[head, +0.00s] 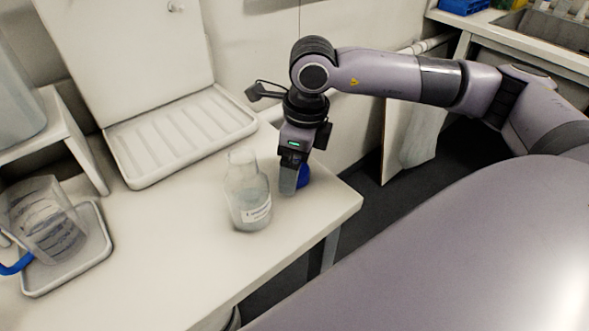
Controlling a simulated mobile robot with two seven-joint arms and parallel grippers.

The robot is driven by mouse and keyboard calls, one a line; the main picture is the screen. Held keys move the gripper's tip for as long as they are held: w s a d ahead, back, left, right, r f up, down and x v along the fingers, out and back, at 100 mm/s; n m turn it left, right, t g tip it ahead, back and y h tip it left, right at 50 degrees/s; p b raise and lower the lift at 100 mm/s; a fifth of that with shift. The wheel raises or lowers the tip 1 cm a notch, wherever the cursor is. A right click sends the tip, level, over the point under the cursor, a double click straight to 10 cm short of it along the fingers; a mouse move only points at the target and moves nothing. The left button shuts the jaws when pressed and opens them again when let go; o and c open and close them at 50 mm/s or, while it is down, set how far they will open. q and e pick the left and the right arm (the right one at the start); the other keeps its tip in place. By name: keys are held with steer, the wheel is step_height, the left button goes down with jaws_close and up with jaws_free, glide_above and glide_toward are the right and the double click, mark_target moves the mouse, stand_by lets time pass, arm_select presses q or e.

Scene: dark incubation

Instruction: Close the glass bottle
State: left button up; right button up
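The glass bottle (247,196) stands upright on the white bench. It is clear, with a white label, and no cap shows on its neck. My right gripper (292,181) points down just to the right of the bottle, low over the bench. A blue cap (304,175) shows partly behind its fingers, and the rest of the cap is hidden. I cannot tell whether the fingers are closed on the cap or only beside it. My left gripper is not in view.
A ribbed white drain tray (122,170) lies behind the bottle. A measuring jug (42,222) with a blue handle stands in a small tray (104,247) at left. The bench front is clear; its right edge (345,212) is close to my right gripper.

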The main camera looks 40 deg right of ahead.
steer(key=c, duration=1.1)
steer(key=shift+r, duration=0.2)
step_height(320, 180, up, 20)
steer(key=shift+f, duration=0.15)
